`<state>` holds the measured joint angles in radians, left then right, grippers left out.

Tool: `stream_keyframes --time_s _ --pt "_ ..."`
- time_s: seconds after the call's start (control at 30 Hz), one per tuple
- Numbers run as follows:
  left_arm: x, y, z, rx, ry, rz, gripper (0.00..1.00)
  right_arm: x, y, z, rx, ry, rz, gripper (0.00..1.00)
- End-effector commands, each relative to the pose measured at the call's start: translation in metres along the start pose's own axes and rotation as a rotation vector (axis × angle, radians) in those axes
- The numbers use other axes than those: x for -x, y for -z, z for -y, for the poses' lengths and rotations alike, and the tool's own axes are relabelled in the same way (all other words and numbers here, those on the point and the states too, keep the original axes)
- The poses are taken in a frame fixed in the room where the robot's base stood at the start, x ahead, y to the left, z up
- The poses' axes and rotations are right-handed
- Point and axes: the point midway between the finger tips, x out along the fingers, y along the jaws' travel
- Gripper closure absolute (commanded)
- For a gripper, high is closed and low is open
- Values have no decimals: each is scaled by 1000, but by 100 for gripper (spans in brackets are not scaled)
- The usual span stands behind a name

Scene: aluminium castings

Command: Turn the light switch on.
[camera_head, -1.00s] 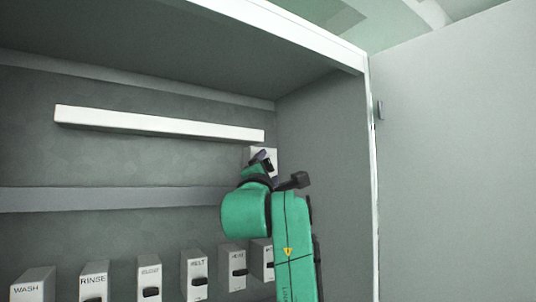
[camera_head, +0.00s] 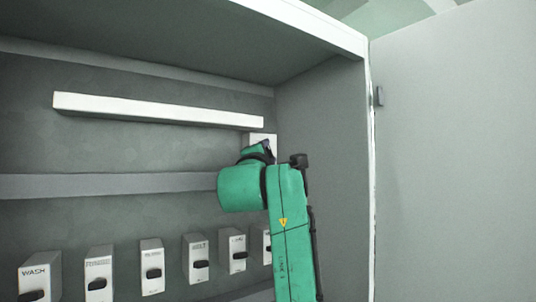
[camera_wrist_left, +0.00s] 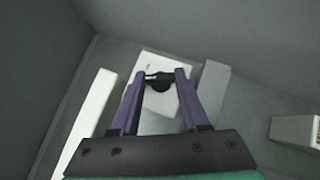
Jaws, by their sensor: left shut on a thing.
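The light switch is a white box (camera_head: 262,138) with a black knob (camera_wrist_left: 161,84), mounted high on the cabinet's back wall near the right-hand corner. In the wrist view its white face (camera_wrist_left: 172,100) lies between and beyond the two purple fingers. My left gripper (camera_wrist_left: 160,76) is at the switch, shut on the black knob, with one finger on each side. In the head view my left gripper (camera_head: 265,147) is mostly hidden by my green wrist, which also covers the lower part of the switch. My right gripper is out of view.
A long white lamp bar (camera_head: 155,110) runs along the back wall left of the switch. Below is a grey rail (camera_head: 100,185), then a row of white switch boxes, including one labelled WASH (camera_head: 40,275). The cabinet's side wall (camera_head: 325,130) is close on the right.

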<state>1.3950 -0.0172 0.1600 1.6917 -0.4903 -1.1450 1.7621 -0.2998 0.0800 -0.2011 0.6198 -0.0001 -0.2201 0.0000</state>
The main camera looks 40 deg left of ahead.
Motion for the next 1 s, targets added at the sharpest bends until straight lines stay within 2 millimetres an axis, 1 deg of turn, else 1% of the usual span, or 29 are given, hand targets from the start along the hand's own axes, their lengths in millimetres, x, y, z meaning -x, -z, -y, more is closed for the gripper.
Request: stream_keyframes --time_s 0.27,0.7,1.0 --pt "0 0 -4 -144 145 1 100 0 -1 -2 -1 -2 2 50" --pt "-1 -1 -8 -438 440 -1 100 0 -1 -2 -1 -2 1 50" --pt "-2 -2 -9 -595 596 -1 100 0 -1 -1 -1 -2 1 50"
